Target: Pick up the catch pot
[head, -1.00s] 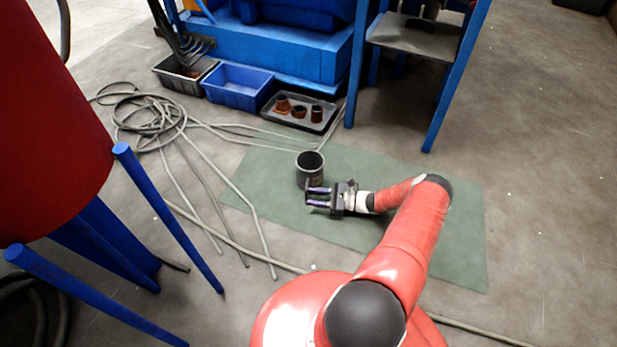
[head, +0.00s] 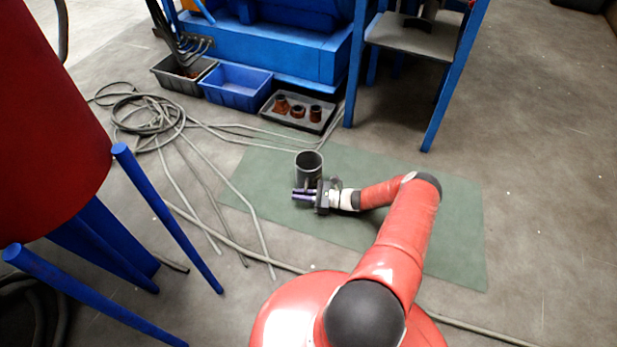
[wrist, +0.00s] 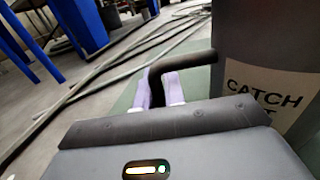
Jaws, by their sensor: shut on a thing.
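The catch pot (head: 308,162) is a dark grey open-topped can standing upright on the green mat (head: 400,215). In the wrist view the catch pot (wrist: 262,40) fills the right side, with a pale label reading "CATCH" and a partly hidden second line. A dark curved handle (wrist: 190,61) comes out of its side. My gripper (head: 298,195) is low at the pot's near side. In the wrist view my gripper (wrist: 158,88) has its pale purple fingers closed around the handle. The pot's base is partly hidden by the gripper in the head view.
Grey hoses (head: 160,125) lie coiled left of the mat. Behind stand a dark bin, a blue bin (head: 237,87) and a grey tray (head: 325,122) with brown parts. A red drum (head: 45,130) on blue legs is at left. The mat's right side is clear.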

